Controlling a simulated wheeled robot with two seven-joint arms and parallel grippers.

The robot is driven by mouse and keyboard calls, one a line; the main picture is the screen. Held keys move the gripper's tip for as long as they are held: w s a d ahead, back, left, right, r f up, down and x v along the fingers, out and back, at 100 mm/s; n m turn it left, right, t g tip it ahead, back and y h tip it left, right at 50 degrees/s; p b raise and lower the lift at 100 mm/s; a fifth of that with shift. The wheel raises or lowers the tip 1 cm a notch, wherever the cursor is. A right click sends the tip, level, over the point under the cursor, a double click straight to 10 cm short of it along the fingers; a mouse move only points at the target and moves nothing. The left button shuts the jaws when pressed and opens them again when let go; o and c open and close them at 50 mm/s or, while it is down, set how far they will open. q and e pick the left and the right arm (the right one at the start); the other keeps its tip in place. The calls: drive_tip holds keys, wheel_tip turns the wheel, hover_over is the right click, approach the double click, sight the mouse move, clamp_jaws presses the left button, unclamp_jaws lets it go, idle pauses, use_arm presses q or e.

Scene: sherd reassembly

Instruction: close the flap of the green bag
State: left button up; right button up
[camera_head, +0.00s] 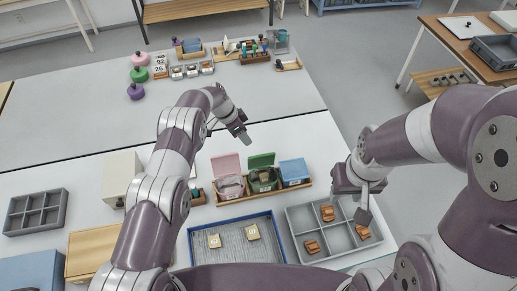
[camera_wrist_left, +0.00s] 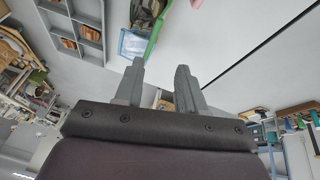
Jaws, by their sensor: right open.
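The green bag (camera_head: 263,181) stands in a wooden rack between a pink bag and a blue bag. Its green flap (camera_head: 262,160) stands up open at the back, and contents show in its mouth. In the left wrist view the green flap (camera_wrist_left: 154,40) shows at the top, beyond the fingertips. My left gripper (camera_head: 243,138) is open and empty, behind and a little left of the green bag, apart from the flap. My right gripper (camera_head: 363,201) is open, above the grey compartment tray to the right, away from the bag.
The pink bag (camera_head: 228,186) has its flap up; the blue bag (camera_head: 293,171) is covered. In front lie a blue-rimmed tray (camera_head: 232,222) with two labelled pieces and a compartment tray (camera_head: 290,211) with brown sherds.

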sight(259, 156)
use_arm(q)
drive_tip(key=d+f+b, duration=0.1)
drive_tip(key=f+b, duration=0.2)
drive_tip(key=b, duration=0.1)
drive_tip(key=d+f+m+b, duration=0.1)
drive_tip(key=d+f+b, duration=0.1)
drive_tip(key=f+b, duration=0.2)
drive_tip(key=d+f+m+b, duration=0.1)
drive_tip(key=f+b, duration=0.3)
drive_tip(key=b, duration=0.1)
drive_tip(key=shift+s+d+b, duration=0.35)
drive_tip(key=shift+s, duration=0.05)
drive_tip(key=shift+d+f+b, duration=0.3)
drive_tip(key=shift+f, duration=0.15)
clamp_jaws()
